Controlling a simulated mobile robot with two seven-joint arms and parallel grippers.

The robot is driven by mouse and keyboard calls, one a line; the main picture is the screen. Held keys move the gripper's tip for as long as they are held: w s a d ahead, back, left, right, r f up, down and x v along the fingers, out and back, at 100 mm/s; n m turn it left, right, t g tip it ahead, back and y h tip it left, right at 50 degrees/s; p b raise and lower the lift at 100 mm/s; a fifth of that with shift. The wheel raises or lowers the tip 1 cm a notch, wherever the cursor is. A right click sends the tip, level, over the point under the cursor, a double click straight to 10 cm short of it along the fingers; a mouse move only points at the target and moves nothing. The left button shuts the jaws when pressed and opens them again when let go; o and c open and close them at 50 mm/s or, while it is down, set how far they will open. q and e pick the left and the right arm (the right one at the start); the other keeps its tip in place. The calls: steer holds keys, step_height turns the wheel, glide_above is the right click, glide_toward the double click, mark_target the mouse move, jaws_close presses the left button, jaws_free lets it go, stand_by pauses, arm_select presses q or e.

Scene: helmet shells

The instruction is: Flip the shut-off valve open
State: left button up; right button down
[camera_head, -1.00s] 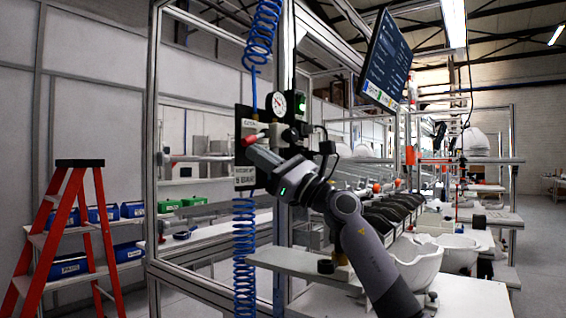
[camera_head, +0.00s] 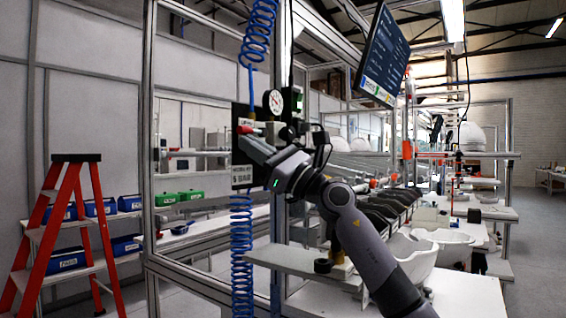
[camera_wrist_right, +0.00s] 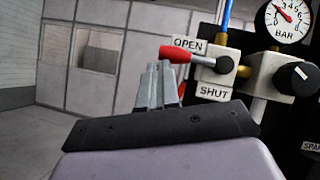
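The shut-off valve has a red-tipped lever (camera_wrist_right: 182,54) on a grey body on the black panel. The lever points left, close to level, between an OPEN label (camera_wrist_right: 188,44) above and a SHUT label (camera_wrist_right: 214,91) below. It also shows in the head view (camera_head: 246,129). My right gripper (camera_wrist_right: 158,66) is just below the lever's red end, its fingers close together with nothing seen between them. I cannot tell whether they touch the lever. In the head view my right gripper (camera_head: 246,142) comes up from the lower right. My left gripper is out of view.
A pressure gauge (camera_wrist_right: 288,20) and a black knob (camera_wrist_right: 297,79) sit right of the valve. A blue coiled hose (camera_head: 242,255) hangs below the panel. A red stepladder (camera_head: 65,235) stands left. White helmet shells (camera_head: 412,256) lie on the bench at right.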

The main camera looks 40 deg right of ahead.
steer(key=shift+a+r, duration=0.1)
steer(key=b+v, duration=0.3)
steer(key=v, duration=0.4)
steer(key=shift+s, duration=0.1)
stand_by(0.7)
